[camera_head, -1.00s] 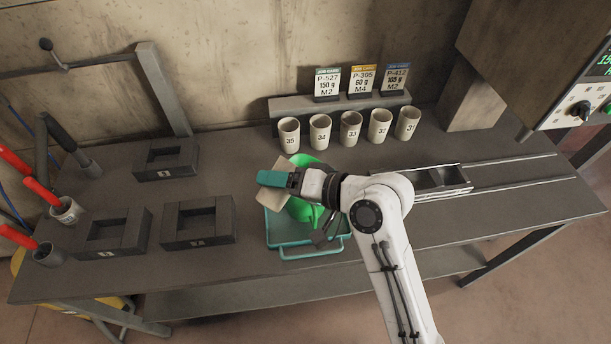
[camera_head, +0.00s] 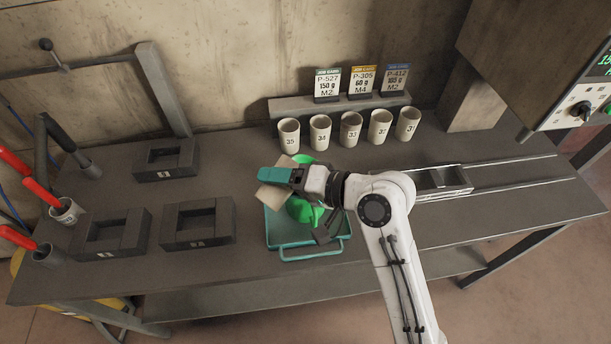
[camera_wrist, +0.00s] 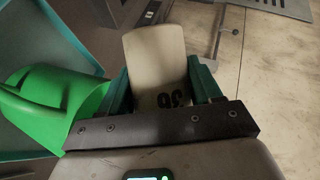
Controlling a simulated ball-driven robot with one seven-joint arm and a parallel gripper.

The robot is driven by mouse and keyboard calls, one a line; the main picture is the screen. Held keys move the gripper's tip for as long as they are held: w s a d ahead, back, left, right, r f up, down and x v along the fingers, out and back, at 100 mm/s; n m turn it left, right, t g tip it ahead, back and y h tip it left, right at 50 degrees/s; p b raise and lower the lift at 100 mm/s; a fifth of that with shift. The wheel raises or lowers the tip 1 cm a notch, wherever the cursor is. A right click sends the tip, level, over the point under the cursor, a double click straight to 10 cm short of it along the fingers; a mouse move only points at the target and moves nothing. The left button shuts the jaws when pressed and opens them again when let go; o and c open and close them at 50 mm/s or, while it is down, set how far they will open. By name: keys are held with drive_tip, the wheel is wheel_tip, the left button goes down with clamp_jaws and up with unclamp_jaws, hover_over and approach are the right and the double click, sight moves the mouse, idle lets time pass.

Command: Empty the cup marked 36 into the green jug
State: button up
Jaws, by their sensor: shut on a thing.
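My gripper (camera_head: 276,177) is shut on a cream cup (camera_head: 276,198), with teal fingers on both sides of it. In the wrist view the cup (camera_wrist: 157,60) shows the black mark 36 and its body is tilted. The green jug (camera_head: 305,211) stands on a teal tray (camera_head: 283,240), partly hidden under my gripper and the cup. In the wrist view the jug (camera_wrist: 48,100) is beside the cup on the left. The cup's mouth and contents cannot be made out, nor whether anything is flowing.
Several numbered cups (camera_head: 320,131) stand in a row behind, below a ledge with job cards (camera_head: 362,82). Dark square fixtures (camera_head: 198,222) are on the left. A rail with a dark tray (camera_head: 443,181) is on the right. Red-handled tools (camera_head: 40,192) stand far left.

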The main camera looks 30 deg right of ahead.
sight(295, 166)
drive_tip(key=shift+r, duration=0.15)
drive_tip(key=shift+w+d+f+m+y, duration=0.15)
drive_tip(key=shift+d+f+m+y, duration=0.1)
drive_tip(key=shift+d+m, duration=0.15)
drive_tip(key=shift+w+d+f+m+y, duration=0.15)
drive_tip(key=shift+d+m+y, duration=0.1)
drive_tip(key=shift+m, duration=0.15)
idle(0.5)
drive_tip(key=shift+w+d+r+m+y+p, duration=0.1)
drive_tip(key=shift+d+r+m+y+p, duration=0.1)
drive_tip(key=shift+r+m+y+p, duration=0.6)
idle(0.3)
drive_tip(key=shift+w+d+f+m+p, duration=0.1)
drive_tip(key=shift+d+f+m+p, duration=0.15)
drive_tip(key=shift+f+m, duration=0.4)
idle(0.7)
drive_tip(key=shift+w+d+r+m+t+y+p, duration=0.2)
drive_tip(key=shift+d+m+y+p, duration=0.15)
drive_tip(key=shift+m+p, duration=0.3)
drive_tip(key=shift+w+d+r+m+t+y+p, duration=0.1)
drive_tip(key=shift+d+r+m+t+y+p, duration=0.1)
drive_tip(key=shift+m+y+p, duration=0.35)
idle(1.6)
drive_tip(key=shift+w+d+r+m+t, duration=0.15)
drive_tip(key=shift+d+m+t, duration=0.15)
drive_tip(key=shift+m, duration=0.55)
idle(0.5)
